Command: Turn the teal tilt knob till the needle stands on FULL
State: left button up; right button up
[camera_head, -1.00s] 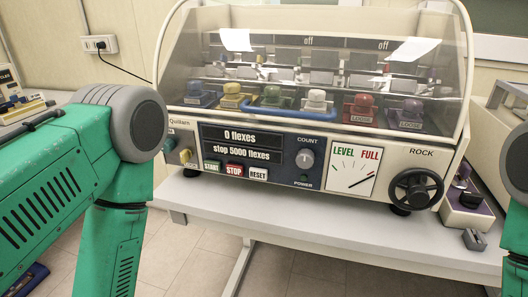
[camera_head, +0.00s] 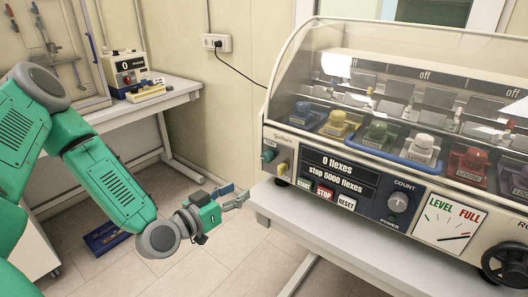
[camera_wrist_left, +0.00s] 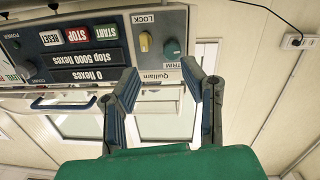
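The teal knob (camera_head: 268,155) sits at the left end of the flex machine's front panel, above the yellow LOCK knob (camera_head: 282,168). The dial (camera_head: 447,222) is marked LEVEL and FULL, and its needle lies low, pointing right, below the FULL word. My left gripper (camera_head: 238,195) is open and empty, left of and below the teal knob, apart from it. In the left wrist view the picture is upside down. The teal knob (camera_wrist_left: 172,48) shows there beyond the open fingers (camera_wrist_left: 163,78). My right gripper is out of view.
The flex machine stands on a light table (camera_head: 325,235). Another bench (camera_head: 150,105) with a small instrument is at the back left.

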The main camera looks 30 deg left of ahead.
aim_at(264, 159)
pick_arm(q)
jog(key=shift+t+y, duration=0.4)
jog(key=shift+t, duration=0.1)
jog(key=w, duration=0.4)
jog(key=w+r, duration=0.1)
jog(key=w, duration=0.4)
jog(key=w+r, duration=0.1)
jog(key=w, duration=0.4)
jog(key=shift+a+p, duration=0.2)
jog(key=shift+p, duration=0.1)
